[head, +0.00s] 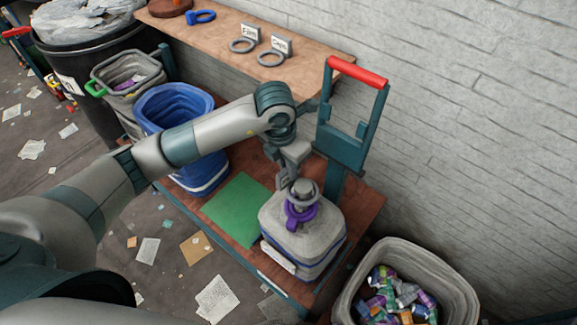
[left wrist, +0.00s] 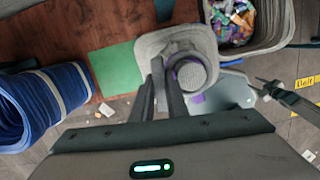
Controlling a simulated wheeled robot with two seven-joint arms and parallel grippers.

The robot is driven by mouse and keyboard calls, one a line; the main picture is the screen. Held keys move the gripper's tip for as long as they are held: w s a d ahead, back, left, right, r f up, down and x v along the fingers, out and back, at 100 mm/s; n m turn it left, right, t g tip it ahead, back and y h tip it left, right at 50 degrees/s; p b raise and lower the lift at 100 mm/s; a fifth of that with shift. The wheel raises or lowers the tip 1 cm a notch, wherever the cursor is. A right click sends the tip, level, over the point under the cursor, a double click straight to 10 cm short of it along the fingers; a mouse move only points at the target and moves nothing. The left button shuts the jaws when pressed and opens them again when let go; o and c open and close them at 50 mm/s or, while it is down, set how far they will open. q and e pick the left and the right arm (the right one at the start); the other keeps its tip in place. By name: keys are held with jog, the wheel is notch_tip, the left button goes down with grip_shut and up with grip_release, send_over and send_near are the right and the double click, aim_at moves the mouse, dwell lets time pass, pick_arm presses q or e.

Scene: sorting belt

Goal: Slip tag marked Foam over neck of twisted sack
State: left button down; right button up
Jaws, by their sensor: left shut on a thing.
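The grey twisted sack (head: 318,237) with blue bands stands upright on the red-brown cart deck, a purple ring (head: 302,214) around its neck. My left gripper (head: 290,177) is right at the neck top, shut on a grey ring-shaped tag (head: 306,185). The ring appears at the top of the neck; I cannot tell whether it is fully around it. Its lettering is hidden. The left wrist view shows the fingers (left wrist: 166,88) close together beside the round neck top (left wrist: 190,77). A dark pronged shape at that view's right edge looks like my right gripper (left wrist: 264,88); its opening is unclear.
The shelf (head: 315,37) holds two grey ring tags with cards, one reading Film (head: 243,45), and a blue ring (head: 201,17). A blue bin (head: 176,105), a green mat (head: 238,208) and the cart's red handle (head: 357,72) are nearby. A bin of wrappers (head: 452,275) stands right.

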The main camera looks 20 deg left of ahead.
pick_arm(q)
jog(key=shift+f+b, duration=1.3)
jog(key=shift+f, duration=0.35)
jog(key=c, duration=1.7)
grip_release()
jog(key=shift+o, duration=0.2)
jog(key=shift+r, duration=0.1)
